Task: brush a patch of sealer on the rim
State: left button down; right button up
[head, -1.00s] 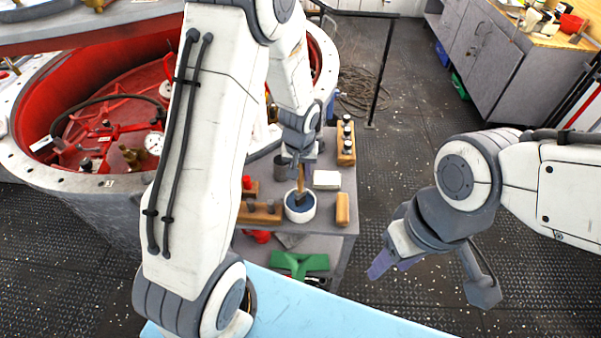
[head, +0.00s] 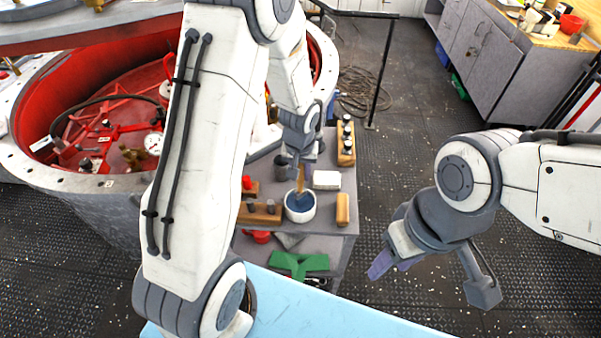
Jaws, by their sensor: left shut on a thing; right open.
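My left gripper (head: 296,160) is shut on a brush with a wooden handle (head: 301,178), held upright over a white pot (head: 300,216). The pot holds blue sealer (head: 298,203) and stands on a grey bench. The brush's lower end is at the sealer, and its bristles are hardly visible. The pale rim (head: 62,180) with bolt holes circles the red-lined round opening at left; my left arm hides part of it. My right gripper (head: 386,266) is open and empty, above the floor at right, away from the pot.
On the bench (head: 345,185) are a white block (head: 326,180), a tan block (head: 343,209), a wooden rack of dark-bodied bottles (head: 346,142) and a wooden holder (head: 260,214). A green item (head: 300,264) lies below.

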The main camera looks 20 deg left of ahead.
aim_at(304, 189)
pick_arm(q)
jog(key=shift+r+p, duration=2.8)
jog(key=shift+r, duration=0.7)
jog(key=shift+f+b, duration=0.25)
jog(key=shift+b, duration=0.2)
jog(key=m+b, duration=0.1)
jog(key=b, duration=0.1)
jog(key=m+b, duration=0.2)
jog(key=f+m+b, duration=0.1)
jog(key=m+b, duration=0.1)
jog(key=shift+w+d+h, duration=0.1)
jog(key=shift+w+h, duration=0.2)
jog(key=shift+w, duration=0.05)
jog(key=shift+d+r+m+b, duration=0.1)
jog(key=shift+r+m+b, duration=0.05)
jog(key=shift+m+b, duration=0.55)
jog(key=shift+r, duration=0.1)
jog(key=shift+d, duration=0.2)
